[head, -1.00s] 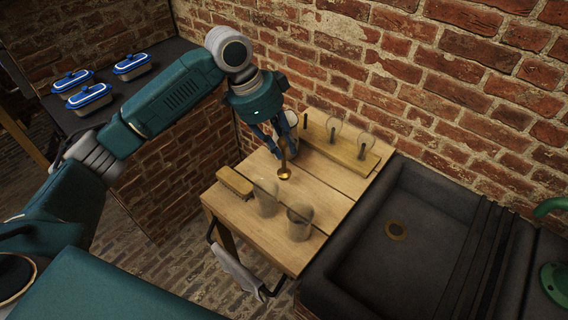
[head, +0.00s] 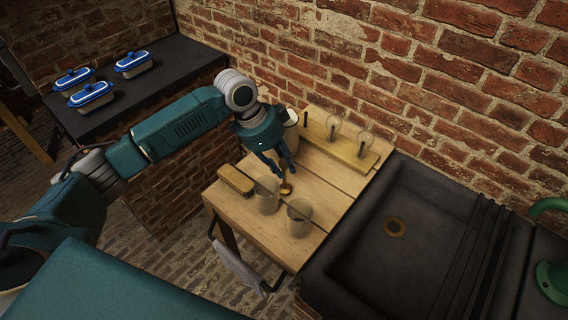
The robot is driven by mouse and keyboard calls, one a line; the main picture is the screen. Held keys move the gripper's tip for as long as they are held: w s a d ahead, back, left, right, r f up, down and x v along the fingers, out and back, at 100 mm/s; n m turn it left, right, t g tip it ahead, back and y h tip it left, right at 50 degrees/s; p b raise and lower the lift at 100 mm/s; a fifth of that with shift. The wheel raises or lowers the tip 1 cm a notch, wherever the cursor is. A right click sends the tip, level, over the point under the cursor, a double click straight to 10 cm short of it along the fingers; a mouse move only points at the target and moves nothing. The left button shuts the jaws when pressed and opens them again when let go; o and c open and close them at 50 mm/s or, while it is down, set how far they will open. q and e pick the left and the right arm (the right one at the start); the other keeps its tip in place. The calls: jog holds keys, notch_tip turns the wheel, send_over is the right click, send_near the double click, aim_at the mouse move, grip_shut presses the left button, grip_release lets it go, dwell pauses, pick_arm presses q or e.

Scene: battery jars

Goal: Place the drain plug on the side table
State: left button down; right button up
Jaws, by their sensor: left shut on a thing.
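The brass drain plug (head: 286,188) has a round base and a stem. My left gripper (head: 284,176) is shut on its stem and holds it upright over the middle of the wooden side table (head: 325,190). The fingers hide most of the stem. I cannot tell whether the base touches the tabletop. My right gripper is not in view.
Two glass jars (head: 299,217) (head: 267,196) stand close in front of the plug. A brush (head: 235,180) lies to the left. A wooden rack (head: 340,148) with glass bulbs and a pale canister (head: 291,130) stand behind. A dark sink (head: 385,255) adjoins at right.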

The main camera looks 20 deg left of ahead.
pick_arm(q)
jog(key=c, duration=1.7)
grip_release()
jog(key=shift+c, duration=0.2)
jog(key=shift+a+r, duration=0.15)
jog(key=shift+r, duration=0.25)
jog(key=b+v, duration=0.2)
jog(key=v, duration=0.9)
jog(key=shift+r, duration=0.2)
